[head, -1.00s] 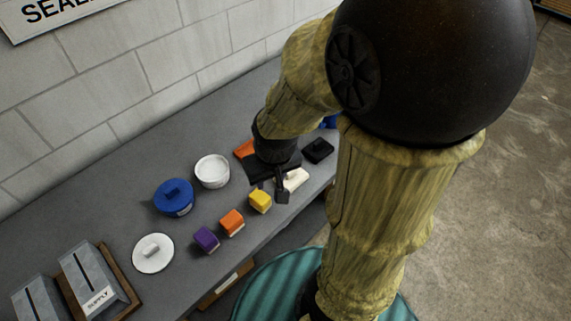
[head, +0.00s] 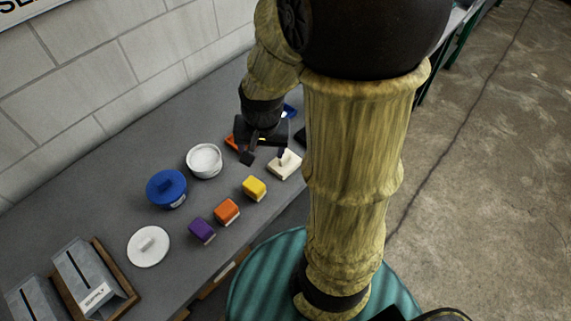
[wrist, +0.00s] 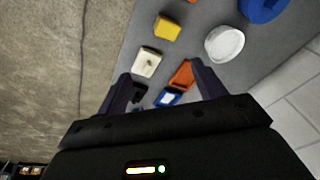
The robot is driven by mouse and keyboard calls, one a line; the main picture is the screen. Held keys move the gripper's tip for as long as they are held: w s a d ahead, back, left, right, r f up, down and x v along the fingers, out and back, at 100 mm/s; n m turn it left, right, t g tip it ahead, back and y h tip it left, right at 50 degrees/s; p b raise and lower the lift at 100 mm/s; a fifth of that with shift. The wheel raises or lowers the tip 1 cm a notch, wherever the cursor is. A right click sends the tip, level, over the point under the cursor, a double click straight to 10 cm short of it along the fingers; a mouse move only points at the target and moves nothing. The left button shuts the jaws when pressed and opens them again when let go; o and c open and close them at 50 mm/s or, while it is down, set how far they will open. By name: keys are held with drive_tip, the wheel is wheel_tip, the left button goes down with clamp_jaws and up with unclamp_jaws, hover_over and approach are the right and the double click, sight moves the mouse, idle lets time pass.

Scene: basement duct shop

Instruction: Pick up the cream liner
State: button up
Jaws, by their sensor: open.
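The cream liner (head: 286,166) is a flat cream block with a small knob, lying on the grey bench near its front edge. In the wrist view it (wrist: 147,62) lies beyond the left fingertip. My gripper (head: 264,157) is open and empty above the bench, its fingers spread. In the head view one finger overlaps the liner's back left side, and the other is off to its left. In the wrist view the gripper (wrist: 161,80) has the liner to the left of its middle. I cannot tell the exact height above the liner.
An orange piece (wrist: 183,74) and a blue-and-white piece (wrist: 168,97) lie near the fingers. A yellow block (head: 254,188), orange block (head: 227,212) and purple block (head: 202,230) line the front. A white bowl (head: 204,161), blue lidded pot (head: 167,189) and white lid (head: 148,246) stand left.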

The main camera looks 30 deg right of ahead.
drive_tip(key=w+d+f+m+g+b, duration=0.1)
drive_tip(key=w+d+f+m, duration=0.35)
drive_tip(key=m, duration=0.85)
drive_tip(key=m+g+b, duration=0.1)
drive_tip(key=m, duration=1.2)
hover_over(286, 155)
drive_tip(key=shift+f, duration=0.5)
wheel_tip(286, 155, down, 12)
drive_tip(key=shift+f+p, duration=0.15)
drive_tip(key=shift+p, duration=0.8)
